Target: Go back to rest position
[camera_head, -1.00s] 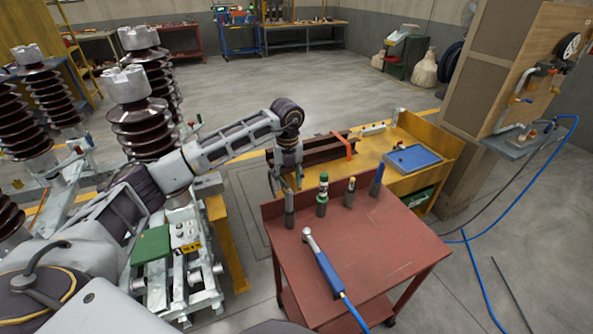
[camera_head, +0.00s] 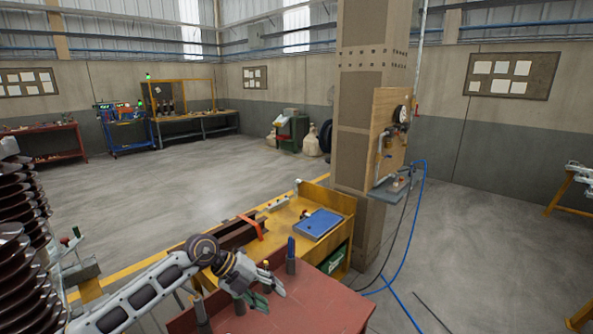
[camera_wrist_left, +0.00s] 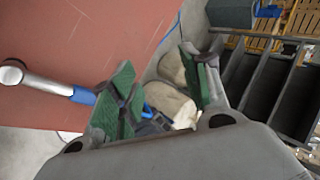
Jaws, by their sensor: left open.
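My left gripper (camera_head: 277,287) reaches in from the lower left in the head view, over the far edge of the red cart top (camera_head: 320,302), roughly level and pointing right. In the left wrist view its green-padded fingers (camera_wrist_left: 160,82) are apart, with nothing held between them. A blue tool stands in a grey holder (camera_head: 291,265) just beyond the gripper. Other holders are partly hidden by the gripper and wrist. My right gripper is out of view.
A yellow workbench (camera_head: 335,205) with a blue tray (camera_head: 317,224) stands behind the cart. A pillar with a wooden panel (camera_head: 390,130) and blue hoses (camera_head: 421,215) rises to the right. Brown insulators (camera_head: 20,215) stand at far left. The floor behind is open.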

